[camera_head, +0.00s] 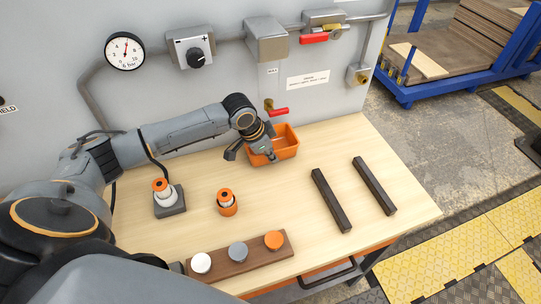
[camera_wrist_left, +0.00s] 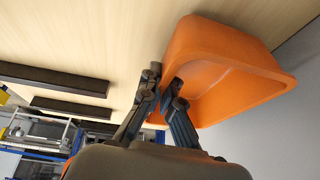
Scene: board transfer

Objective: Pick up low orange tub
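The low orange tub (camera_head: 288,148) is at the back of the wooden table, close to the grey wall panel. It is open at the top and looks empty where I can see in. My left gripper (camera_head: 268,156) is at the tub's near left side. In the left wrist view the fingertips (camera_wrist_left: 163,84) sit close together with the orange tub's wall (camera_wrist_left: 200,50) between them, so the gripper looks shut on that wall. Whether the tub's base touches the table is hard to tell. My right gripper does not show.
Two dark bars (camera_head: 331,200) (camera_head: 374,186) lie right of the tub. An orange-topped white piece on a grey block (camera_head: 170,207), another orange piece (camera_head: 228,209) and a brown board with three round caps (camera_head: 225,265) are nearer. A red-handled valve (camera_head: 277,111) hangs behind the tub.

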